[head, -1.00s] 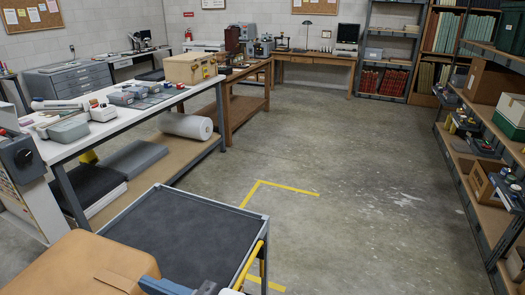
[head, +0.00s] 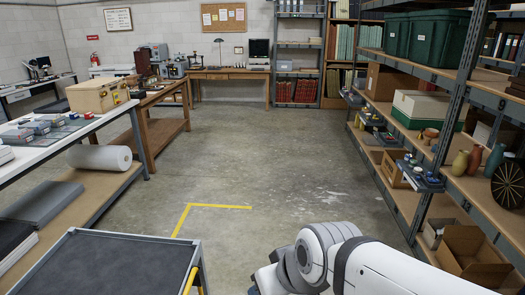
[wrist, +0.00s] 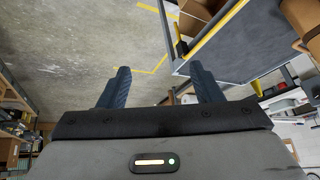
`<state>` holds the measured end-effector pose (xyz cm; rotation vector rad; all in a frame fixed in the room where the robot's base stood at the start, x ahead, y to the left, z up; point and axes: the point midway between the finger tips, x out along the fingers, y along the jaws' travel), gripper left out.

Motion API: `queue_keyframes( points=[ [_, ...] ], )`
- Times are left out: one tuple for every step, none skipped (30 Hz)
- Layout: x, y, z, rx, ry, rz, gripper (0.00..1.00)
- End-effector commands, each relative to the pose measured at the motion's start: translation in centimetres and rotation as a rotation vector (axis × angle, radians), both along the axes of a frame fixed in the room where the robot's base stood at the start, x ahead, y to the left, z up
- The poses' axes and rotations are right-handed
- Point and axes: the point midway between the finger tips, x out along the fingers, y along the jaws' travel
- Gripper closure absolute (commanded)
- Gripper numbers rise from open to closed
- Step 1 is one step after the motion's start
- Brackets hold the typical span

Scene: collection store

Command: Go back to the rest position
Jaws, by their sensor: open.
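My gripper (wrist: 160,88) shows in the wrist view with its two dark blue fingers spread apart. It is open, and nothing is between the fingers. Beyond them the wrist view shows bare concrete floor and part of a dark-topped cart (wrist: 240,50). In the head view my white arm reaches in at the lower right, over the floor. My gripper itself is not visible in the head view.
The grey-framed cart (head: 105,268) stands at the lower left, beside yellow floor tape (head: 220,206). A long white worktable (head: 70,138) lines the left. Loaded shelving (head: 462,192) lines the right. A wooden desk (head: 228,74) stands at the back. The central floor is clear.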

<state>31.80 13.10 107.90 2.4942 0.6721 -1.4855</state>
Motion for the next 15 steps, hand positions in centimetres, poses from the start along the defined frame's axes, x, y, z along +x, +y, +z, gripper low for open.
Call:
queue_keyframes(
  points=[
    [0.4, -2.4, -0.7, -0.029, 0.046, -0.080, 0.41],
    [0.5, -3.6, -1.1, -0.045, 0.072, -0.119, 0.41],
    [0.5, -5.1, -1.5, -0.065, 0.106, -0.170, 0.41],
    [0.4, -6.2, -1.7, -0.077, 0.129, -0.206, 0.41],
    [0.3, -7.2, -2.0, -0.090, 0.153, -0.241, 0.41],
    [0.2, -8.4, -2.3, -0.105, 0.181, -0.285, 0.41],
    [0.0, -9.3, -2.5, -0.115, 0.202, -0.315, 0.41],
    [-0.2, -10.1, -2.6, -0.125, 0.221, -0.344, 0.41],
    [-0.4, -11.1, -2.8, -0.135, 0.244, -0.381, 0.41],
    [-0.6, -11.9, -3.0, -0.144, 0.261, -0.406, 0.41],
    [-0.8, -12.4, -3.1, -0.151, 0.276, -0.431, 0.41],
    [-1.1, -13.1, -3.2, -0.160, 0.297, -0.458, 0.41],
    [-1.2, -13.6, -3.5, -0.165, 0.306, -0.474, 0.41],
    [-1.3, -13.3, -4.4, -0.163, 0.294, -0.464, 0.41],
    [-1.3, -13.2, -4.8, -0.162, 0.287, -0.460, 0.41]
  ],
)
